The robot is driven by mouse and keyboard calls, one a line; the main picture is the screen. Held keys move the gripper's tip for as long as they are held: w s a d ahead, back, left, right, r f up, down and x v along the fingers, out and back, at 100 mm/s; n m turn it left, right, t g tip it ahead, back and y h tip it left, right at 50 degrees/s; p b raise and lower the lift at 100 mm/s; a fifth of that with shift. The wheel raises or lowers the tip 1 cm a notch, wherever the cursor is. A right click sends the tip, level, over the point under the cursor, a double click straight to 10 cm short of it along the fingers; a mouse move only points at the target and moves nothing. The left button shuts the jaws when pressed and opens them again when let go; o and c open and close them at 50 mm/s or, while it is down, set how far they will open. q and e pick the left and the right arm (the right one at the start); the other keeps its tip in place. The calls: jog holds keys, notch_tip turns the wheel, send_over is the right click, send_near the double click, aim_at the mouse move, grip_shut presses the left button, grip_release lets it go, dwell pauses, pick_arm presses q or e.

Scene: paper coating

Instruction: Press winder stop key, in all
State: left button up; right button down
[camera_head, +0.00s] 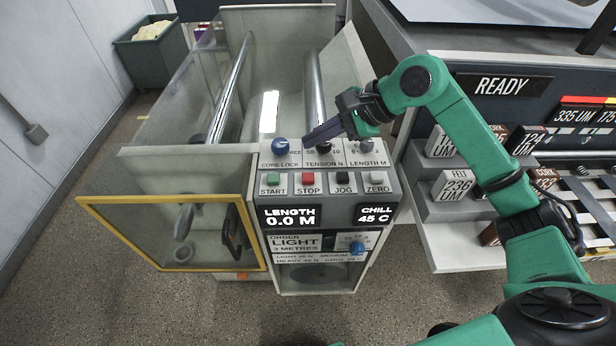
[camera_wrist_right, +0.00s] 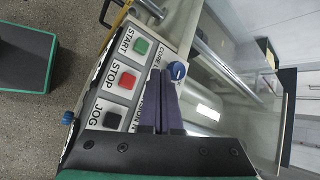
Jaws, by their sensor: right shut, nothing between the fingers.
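The winder's control panel shows a row of square keys: the green START key (camera_head: 273,179), the red STOP key (camera_head: 308,178), the black JOG key (camera_head: 343,178) and the grey ZERO key (camera_head: 377,178). The STOP key also shows in the right wrist view (camera_wrist_right: 127,81). My right gripper (camera_head: 307,141) is shut and empty, its dark fingers together. It is over the knob row behind the keys, with the tips by the blue CORE LOCK knob (camera_head: 280,146). In the wrist view the fingers lie right of the STOP key, apart from it. My left gripper is not in view.
Displays (camera_head: 289,217) below the keys read LENGTH 0.0 M and CHILL 45 C. A yellow-framed clear guard (camera_head: 172,268) stands left of the panel. A rack with labelled blocks (camera_head: 457,185) stands right, under a READY sign (camera_head: 503,84). A grey-green bin (camera_head: 150,57) stands back left.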

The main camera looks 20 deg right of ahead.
aim_at(314, 177)
notch_tip(314, 177, down, 7)
jog(key=b, duration=0.4)
jog(key=shift+s+r, duration=0.1)
jog(key=shift+r, duration=0.05)
jog(key=shift+f+b, duration=0.25)
jog(key=shift+b, duration=0.2)
jog(key=shift+r, duration=0.1)
dwell(1.1)
jog(key=shift+f+b, duration=0.4)
jog(key=shift+b, duration=0.15)
jog(key=shift+f+b, duration=0.45)
jog(key=shift+b, duration=0.1)
dwell(0.4)
dwell(0.3)
jog(key=shift+r+p, duration=0.5)
jog(key=shift+r, duration=0.35)
